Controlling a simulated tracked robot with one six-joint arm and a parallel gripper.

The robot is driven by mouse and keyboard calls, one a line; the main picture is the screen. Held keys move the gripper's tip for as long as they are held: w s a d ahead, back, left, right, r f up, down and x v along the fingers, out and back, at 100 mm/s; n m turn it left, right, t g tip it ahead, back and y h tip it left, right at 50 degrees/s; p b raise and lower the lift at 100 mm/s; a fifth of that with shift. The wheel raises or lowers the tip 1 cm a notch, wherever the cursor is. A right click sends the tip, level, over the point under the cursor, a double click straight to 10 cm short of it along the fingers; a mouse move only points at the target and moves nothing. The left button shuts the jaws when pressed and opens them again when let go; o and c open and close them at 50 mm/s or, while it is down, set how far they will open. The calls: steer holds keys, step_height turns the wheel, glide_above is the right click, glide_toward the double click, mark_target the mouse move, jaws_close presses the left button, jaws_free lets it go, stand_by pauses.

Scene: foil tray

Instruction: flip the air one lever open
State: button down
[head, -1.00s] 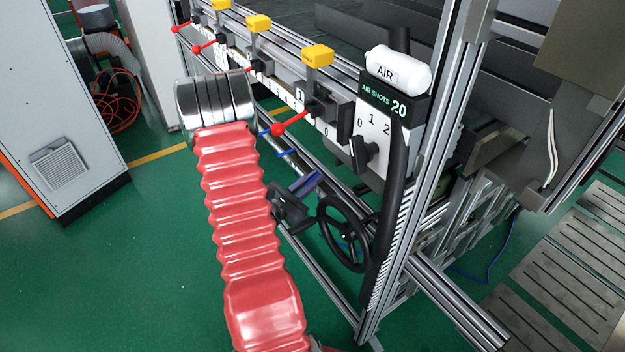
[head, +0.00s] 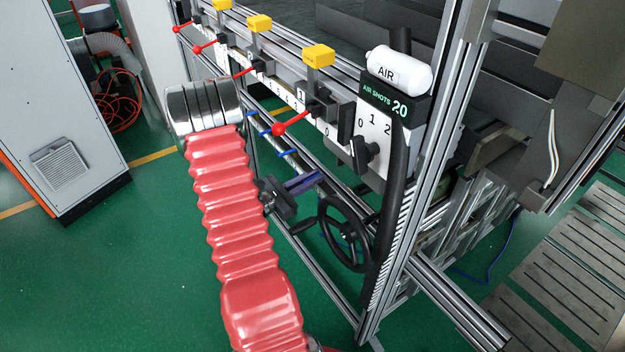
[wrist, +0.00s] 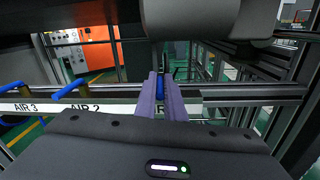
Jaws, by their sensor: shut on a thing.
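My gripper shows in the wrist view as two close purple fingers (wrist: 161,100). They are shut on the blue air one lever (wrist: 160,77), of which a narrow strip shows between them.
The blue AIR 2 lever (wrist: 68,88) and AIR 3 lever (wrist: 12,88) stand left along the labelled rail (wrist: 110,109). A black handwheel (head: 345,235) is just right of and below the gripper. Red-knobbed levers (head: 279,129) stick out above.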

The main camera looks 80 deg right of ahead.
steer(key=shift+w+d+r+m+g+y, duration=0.1)
steer(key=shift+w+d+m+g+y, duration=0.05)
steer(key=shift+m+g+y, duration=0.3)
steer(key=c, duration=1.9)
jaws_free()
steer(key=shift+o, duration=0.2)
steer(key=v, duration=1.4)
steer(key=shift+f, duration=0.25)
